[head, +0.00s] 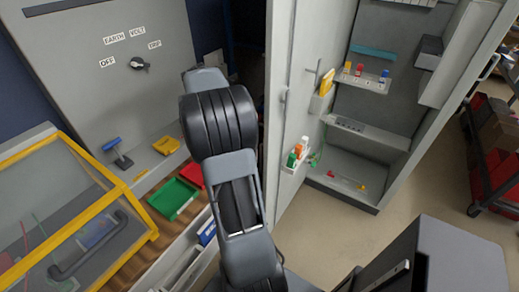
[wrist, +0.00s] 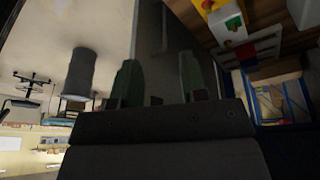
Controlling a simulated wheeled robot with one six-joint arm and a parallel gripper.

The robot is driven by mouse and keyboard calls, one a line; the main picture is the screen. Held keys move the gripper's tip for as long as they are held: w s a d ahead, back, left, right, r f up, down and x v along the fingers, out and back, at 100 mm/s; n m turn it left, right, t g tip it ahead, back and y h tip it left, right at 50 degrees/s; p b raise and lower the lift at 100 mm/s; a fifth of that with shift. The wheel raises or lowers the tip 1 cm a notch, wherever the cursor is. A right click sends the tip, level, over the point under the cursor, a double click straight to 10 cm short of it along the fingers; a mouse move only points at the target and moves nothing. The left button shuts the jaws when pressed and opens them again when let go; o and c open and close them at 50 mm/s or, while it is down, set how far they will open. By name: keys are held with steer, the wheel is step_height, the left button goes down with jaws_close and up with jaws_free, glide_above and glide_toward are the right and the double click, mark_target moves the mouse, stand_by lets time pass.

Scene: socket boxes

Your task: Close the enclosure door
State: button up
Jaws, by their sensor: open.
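A tall grey enclosure (head: 385,125) stands open at the right in the head view. Its grey door (head: 290,70) stands swung out on the left side, with a slim handle and small pockets of items on its inner face. My arm reaches up the middle of the head view, left of the door; its gripper is hidden there behind the arm links. In the wrist view my gripper (wrist: 158,85) has its two fingers apart with nothing seen held between them. A grey panel lies beyond the fingers; I cannot tell whether it is the door or whether they touch.
A yellow-framed clear box (head: 70,180) with a dark handle stands at the left. A grey panel (head: 110,70) with a knob backs the wooden bench. A green tray (head: 173,198) lies on the bench. A trolley with red bins (head: 500,170) is at right. Floor shows before the enclosure.

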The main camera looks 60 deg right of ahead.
steer(key=s+d+f+m+g, duration=0.1)
steer(key=s+d+f+m, duration=0.2)
steer(key=d+m, duration=0.35)
steer(key=s+d+f, duration=0.2)
steer(key=f, duration=0.4)
steer(key=s+d+f+n, duration=0.1)
steer(key=s+d+f, duration=0.1)
steer(key=f, duration=0.4)
steer(key=shift+s+d+f+g, duration=0.2)
steer(key=shift+s+g, duration=0.1)
jaws_close()
steer(key=shift+r, duration=0.1)
